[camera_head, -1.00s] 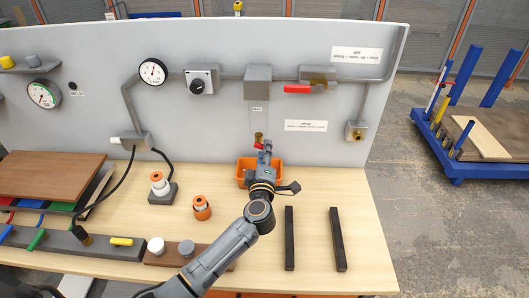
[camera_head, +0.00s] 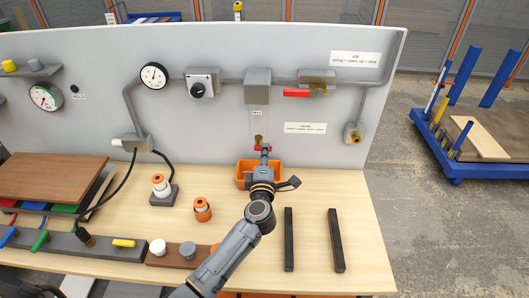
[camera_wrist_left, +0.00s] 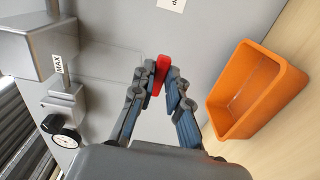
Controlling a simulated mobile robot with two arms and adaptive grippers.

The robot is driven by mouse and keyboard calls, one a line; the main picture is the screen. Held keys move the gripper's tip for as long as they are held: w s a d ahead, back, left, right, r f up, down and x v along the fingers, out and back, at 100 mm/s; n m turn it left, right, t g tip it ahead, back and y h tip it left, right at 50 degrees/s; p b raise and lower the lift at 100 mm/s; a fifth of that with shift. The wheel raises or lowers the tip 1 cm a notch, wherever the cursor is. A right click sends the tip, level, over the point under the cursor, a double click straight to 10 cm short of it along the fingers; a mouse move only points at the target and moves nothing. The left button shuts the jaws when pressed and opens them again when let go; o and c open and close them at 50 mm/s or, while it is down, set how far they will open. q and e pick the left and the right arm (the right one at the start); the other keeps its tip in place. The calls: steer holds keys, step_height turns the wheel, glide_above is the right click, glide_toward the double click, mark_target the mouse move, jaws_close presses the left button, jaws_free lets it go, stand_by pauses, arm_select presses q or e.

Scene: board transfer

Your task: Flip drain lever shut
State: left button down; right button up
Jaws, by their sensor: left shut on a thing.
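The red drain lever (camera_head: 257,148) sits under a small brass drain valve (camera_head: 258,139) low on the grey panel, above the orange bin (camera_head: 242,183). My left gripper (camera_head: 265,149) reaches up to it from the front and is shut on the lever, partly covering it. In the left wrist view the red lever (camera_wrist_left: 159,75) stands between the fingertips of my left gripper (camera_wrist_left: 158,84), and the orange bin (camera_wrist_left: 219,119) is to the right. The lever's exact angle is hard to tell. My right gripper is not in view.
A red-handled valve (camera_head: 297,93) is on the pipe, above right of the lever. Two dark bars (camera_head: 289,239) lie on the table to the right. Orange-and-white fittings (camera_head: 202,209) stand to the left.

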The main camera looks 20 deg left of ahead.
arm_select(q)
steer(key=shift+n, duration=0.3)
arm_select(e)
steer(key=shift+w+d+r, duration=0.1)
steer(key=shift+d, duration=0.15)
arm_select(q)
steer(key=c, duration=1.3)
jaws_free()
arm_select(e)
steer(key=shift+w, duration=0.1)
arm_select(q)
steer(key=v, duration=1.2)
steer(key=shift+r, duration=0.1)
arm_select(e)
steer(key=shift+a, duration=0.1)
